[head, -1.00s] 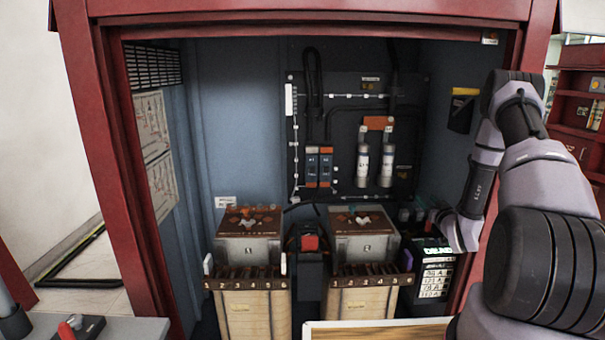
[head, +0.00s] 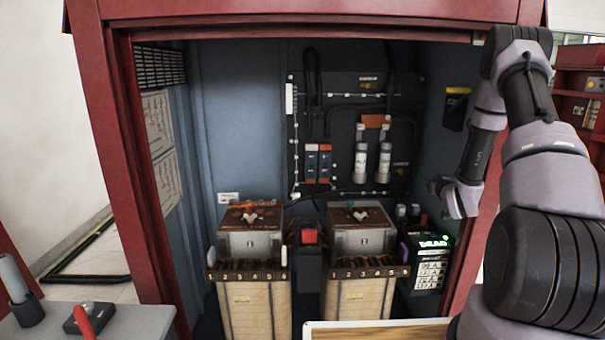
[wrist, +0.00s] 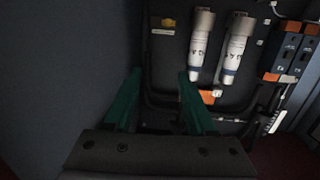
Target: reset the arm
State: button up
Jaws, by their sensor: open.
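My arm comes in from the right in the head view, with its links in front of the red cabinet frame (head: 105,150). My gripper (head: 440,186) is inside the cabinet opening, by the right wall and above the dark box with the lit label (head: 430,262). In the wrist view my gripper (wrist: 158,100) shows two green fingers spread apart with nothing between them. Beyond them is the black back panel (wrist: 175,60) with two white cylinders (wrist: 201,45), upside down in this view.
Blue and orange breakers (head: 318,165) sit on the back panel. A grey bench (head: 130,325) is at lower left. Space before the panel's left part is clear.

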jog(key=s+a+r+m+g+h, duration=0.1)
jog(key=s+a+r+g, duration=0.3)
jog(key=r, duration=0.7)
jog(key=s+a+r+m+g, duration=0.1)
jog(key=s+a+r+m, duration=0.3)
jog(key=r, duration=0.7)
jog(key=s+a+r+g+y, duration=0.1)
jog(key=s+a, duration=0.3)
jog(key=s, duration=0.7)
jog(key=s+a+r+n+g+y, duration=0.1)
jog(key=s+a+r+g, duration=0.1)
jog(key=s, duration=0.8)
jog(key=s+a+r+g+y, duration=0.1)
jog(key=s+a+r, duration=0.3)
jog(key=s, duration=0.7)
jog(key=shift+s+a+g+y, duration=0.3)
jog(key=shift+a+g+y, duration=0.1)
jog(key=shift+a, duration=0.55)
